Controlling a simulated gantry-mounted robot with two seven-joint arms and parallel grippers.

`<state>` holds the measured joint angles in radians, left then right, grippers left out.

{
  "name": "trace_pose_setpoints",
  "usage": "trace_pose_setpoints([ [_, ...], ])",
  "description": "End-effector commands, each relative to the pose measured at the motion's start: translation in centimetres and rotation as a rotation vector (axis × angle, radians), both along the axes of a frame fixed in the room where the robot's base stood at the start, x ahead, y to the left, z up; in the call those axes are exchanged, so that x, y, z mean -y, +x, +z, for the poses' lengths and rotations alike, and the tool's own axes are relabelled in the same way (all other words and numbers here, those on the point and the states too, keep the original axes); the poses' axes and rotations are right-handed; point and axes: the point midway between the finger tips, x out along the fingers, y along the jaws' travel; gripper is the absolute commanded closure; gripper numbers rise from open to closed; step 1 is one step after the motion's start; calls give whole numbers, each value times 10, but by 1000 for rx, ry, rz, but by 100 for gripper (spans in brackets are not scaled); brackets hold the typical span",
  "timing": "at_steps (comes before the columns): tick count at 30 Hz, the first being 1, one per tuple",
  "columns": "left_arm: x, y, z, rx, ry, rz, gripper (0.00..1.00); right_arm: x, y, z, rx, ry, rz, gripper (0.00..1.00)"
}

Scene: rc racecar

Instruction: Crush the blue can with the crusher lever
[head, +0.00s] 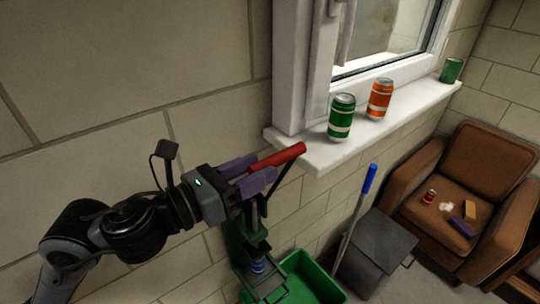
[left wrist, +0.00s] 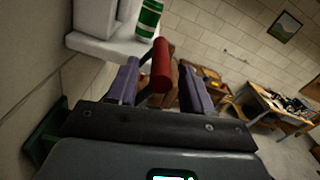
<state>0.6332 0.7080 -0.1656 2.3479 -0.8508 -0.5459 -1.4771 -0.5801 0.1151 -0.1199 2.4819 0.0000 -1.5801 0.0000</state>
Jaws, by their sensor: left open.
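The green can crusher (head: 236,245) is mounted on the tiled wall, with a red-handled lever (head: 277,158) standing out from its top. The blue can (head: 257,265) sits low inside the crusher, partly hidden by the crusher's parts. My left gripper (head: 255,172) is open, with its purple fingers on either side of the red handle. In the left wrist view the red handle (left wrist: 161,66) shows between the two fingers (left wrist: 160,85). I cannot tell whether either finger touches it. My right gripper is not in view.
A green can (head: 341,118) and an orange can (head: 380,99) stand on the white windowsill (head: 320,157) just right of the lever, with another green can (head: 451,70) farther along. Below are a green bin (head: 318,274), a grey bin (head: 376,250) and a blue-tipped handle (head: 369,180). A brown armchair (head: 490,160) stands at right.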

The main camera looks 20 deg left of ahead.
Motion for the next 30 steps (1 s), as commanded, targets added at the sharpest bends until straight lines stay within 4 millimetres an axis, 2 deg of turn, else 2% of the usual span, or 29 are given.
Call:
trace_pose_setpoints([
  [4, 13, 16, 1, -1, -3, -2, 49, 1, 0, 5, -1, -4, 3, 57],
  [9, 20, 26, 0, -1, 0, -2, 49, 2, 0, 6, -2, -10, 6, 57],
  [21, 23, 30, -1, 0, 2, 0, 51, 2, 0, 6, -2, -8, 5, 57],
  [30, 23, 30, -1, 0, 1, -1, 97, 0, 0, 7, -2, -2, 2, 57],
])
